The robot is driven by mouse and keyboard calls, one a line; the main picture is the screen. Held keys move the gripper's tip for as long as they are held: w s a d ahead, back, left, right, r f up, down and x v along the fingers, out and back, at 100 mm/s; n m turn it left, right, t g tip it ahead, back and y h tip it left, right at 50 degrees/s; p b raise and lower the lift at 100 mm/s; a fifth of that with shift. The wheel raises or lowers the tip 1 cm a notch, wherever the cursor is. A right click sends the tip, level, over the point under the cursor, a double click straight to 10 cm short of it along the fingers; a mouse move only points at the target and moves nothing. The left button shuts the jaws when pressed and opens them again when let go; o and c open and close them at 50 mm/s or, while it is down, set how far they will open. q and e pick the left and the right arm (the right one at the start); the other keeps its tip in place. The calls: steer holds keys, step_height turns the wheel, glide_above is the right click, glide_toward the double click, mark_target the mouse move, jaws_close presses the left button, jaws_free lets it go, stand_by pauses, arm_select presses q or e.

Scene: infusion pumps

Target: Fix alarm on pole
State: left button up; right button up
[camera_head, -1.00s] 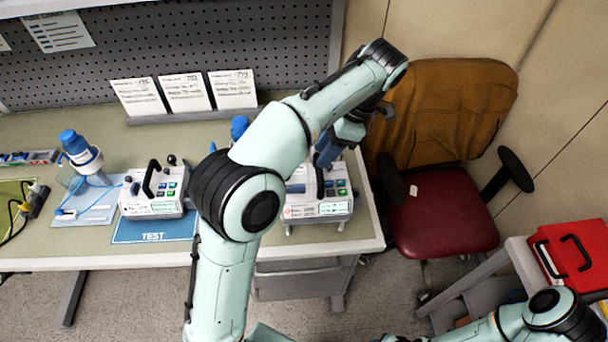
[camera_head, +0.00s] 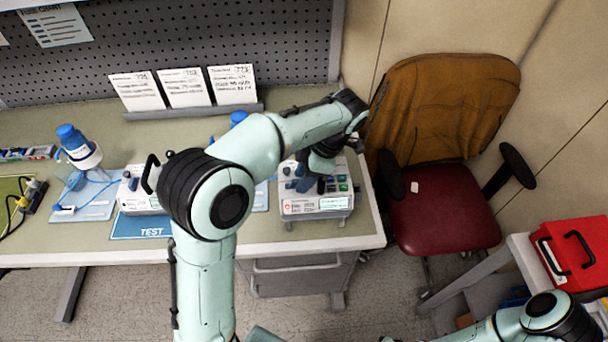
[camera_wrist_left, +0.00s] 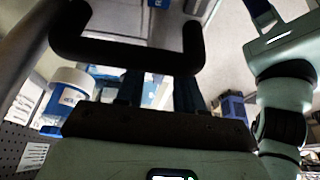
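A white infusion pump (camera_head: 316,207) with green buttons and a small lit screen sits at the bench's right end. Its screen text is too small to read. My left gripper (camera_head: 309,184) is over the top of this pump, pointing down. Its two dark fingers stand apart in the left wrist view (camera_wrist_left: 158,92); I cannot tell whether they touch the pump. A second white pump (camera_head: 136,197) with a black handle sits on the blue TEST mat (camera_head: 150,228), partly hidden by my left arm. My right gripper is out of view. I see no pole.
A blue-capped bottle (camera_head: 75,143) stands on the bench left of the pumps. A red chair (camera_head: 440,215) stands right of the bench. A red case (camera_head: 572,252) is on a cart at far right.

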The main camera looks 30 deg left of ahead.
arm_select(q)
jaws_close()
